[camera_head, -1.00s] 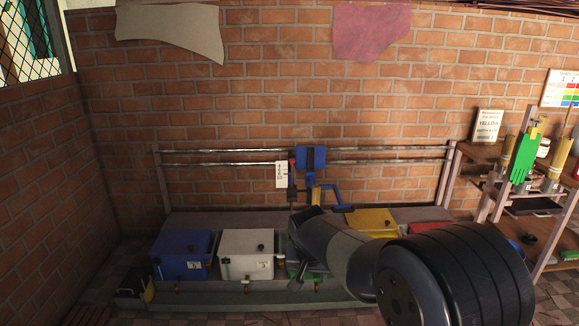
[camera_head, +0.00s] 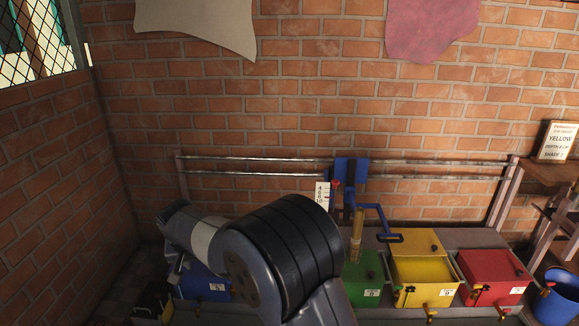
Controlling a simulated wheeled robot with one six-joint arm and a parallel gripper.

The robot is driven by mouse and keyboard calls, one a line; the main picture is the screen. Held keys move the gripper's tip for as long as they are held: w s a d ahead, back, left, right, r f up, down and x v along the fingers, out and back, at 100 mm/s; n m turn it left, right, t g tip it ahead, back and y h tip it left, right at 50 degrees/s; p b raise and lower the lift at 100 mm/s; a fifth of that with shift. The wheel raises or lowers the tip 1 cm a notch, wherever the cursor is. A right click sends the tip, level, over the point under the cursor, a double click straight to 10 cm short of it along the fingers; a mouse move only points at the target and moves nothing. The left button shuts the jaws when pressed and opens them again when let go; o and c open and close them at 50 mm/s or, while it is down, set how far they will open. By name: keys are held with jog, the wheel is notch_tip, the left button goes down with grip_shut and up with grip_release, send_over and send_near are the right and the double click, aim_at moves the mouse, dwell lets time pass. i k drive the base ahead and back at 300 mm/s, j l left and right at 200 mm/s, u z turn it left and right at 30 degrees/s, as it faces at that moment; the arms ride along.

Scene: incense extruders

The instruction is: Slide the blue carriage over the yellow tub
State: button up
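The blue carriage (camera_head: 351,172) hangs on two horizontal rails near mid-span. A yellowish bundle (camera_head: 356,235) hangs down from it, in line with the green tub, left of the yellow tub. A blue bent handle (camera_head: 375,215) reaches from the carriage to the right. The yellow tub (camera_head: 424,295) stands between the green and red tubs. It looks open, with a yellow lid with a dark knob (camera_head: 417,243) behind it. My gripper (camera_head: 176,266) is at the left near the blue tub, away from the carriage. It is partly hidden by my arm, and its fingers are unclear.
The rails (camera_head: 440,163) run along the brick wall between posts. The green tub (camera_head: 363,275), red tub (camera_head: 492,275) and blue tub (camera_head: 205,284) share the row; my arm hides the stretch between blue and green. A blue bucket (camera_head: 555,300) and a shelf (camera_head: 552,172) stand at right.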

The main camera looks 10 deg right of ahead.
aim_at(350, 171)
jog(key=i+j+z, duration=0.2)
jog(key=i+z, duration=0.2)
jog(key=i, duration=0.15)
jog(key=i+j+z, duration=0.3)
jog(key=i+z, duration=0.15)
jog(key=i+j+z, duration=0.25)
jog(key=z, duration=0.15)
jog(key=i+j+z, duration=0.35)
jog(key=k, duration=0.1)
